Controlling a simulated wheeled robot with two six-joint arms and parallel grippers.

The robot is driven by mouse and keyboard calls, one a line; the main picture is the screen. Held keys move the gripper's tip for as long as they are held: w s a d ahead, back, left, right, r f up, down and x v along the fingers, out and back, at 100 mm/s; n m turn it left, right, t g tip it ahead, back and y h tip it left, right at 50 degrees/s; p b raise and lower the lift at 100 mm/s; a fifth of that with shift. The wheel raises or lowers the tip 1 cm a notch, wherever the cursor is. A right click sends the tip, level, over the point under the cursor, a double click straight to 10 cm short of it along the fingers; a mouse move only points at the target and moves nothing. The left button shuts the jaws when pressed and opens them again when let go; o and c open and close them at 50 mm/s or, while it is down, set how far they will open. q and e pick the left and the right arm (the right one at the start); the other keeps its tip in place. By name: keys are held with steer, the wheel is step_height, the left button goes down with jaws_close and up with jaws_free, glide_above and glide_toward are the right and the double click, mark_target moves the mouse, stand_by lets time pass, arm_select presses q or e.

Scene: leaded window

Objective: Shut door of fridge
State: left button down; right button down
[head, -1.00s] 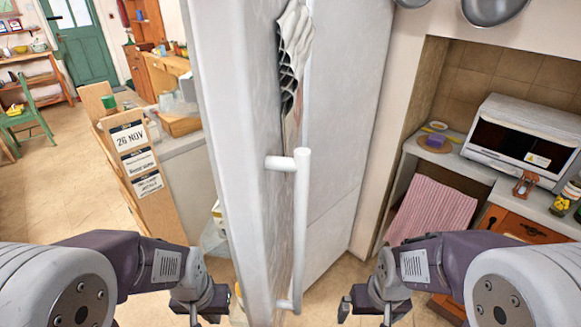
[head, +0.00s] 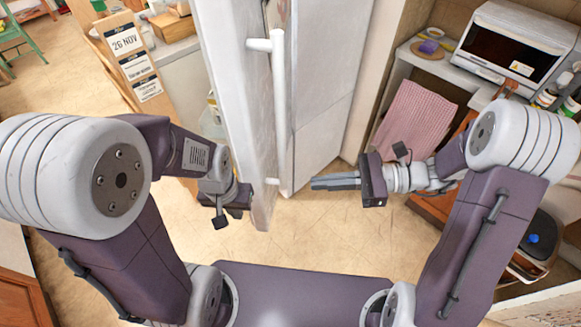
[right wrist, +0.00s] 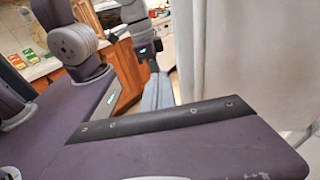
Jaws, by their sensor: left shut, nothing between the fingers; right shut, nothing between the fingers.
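The white fridge door (head: 230,75) stands ajar in the head view, seen nearly edge-on. Its long vertical white handle (head: 279,110) is on its right-hand side. Another white panel (head: 330,85) stands just right of the handle; I cannot tell which part of the fridge it is. My left gripper (head: 226,219) is shut and empty, low in front of the door's left side. My right gripper (head: 314,183) is shut, its fingers pointing left towards the handle's lower end, with a gap visible between them. The fridge's inside is mostly hidden.
A counter with a toaster oven (head: 515,45) and a hanging pink cloth (head: 416,120) are at the right. Bare floor (head: 90,90) lies at the left. A pale upright surface (right wrist: 245,60) fills the right wrist view's right side.

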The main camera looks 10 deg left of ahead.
mark_target(256, 155)
step_height(256, 155, up, 3)
steer(key=w+d+m+t+y, duration=0.2)
steer(key=a, duration=0.4)
steer(key=a+p, duration=0.1)
steer(key=a, duration=0.4)
steer(key=w+a, duration=0.1)
steer(key=a, duration=0.4)
steer(key=shift+w+a+r, duration=0.1)
steer(key=shift+a, duration=0.05)
steer(key=shift+w+a, duration=0.1)
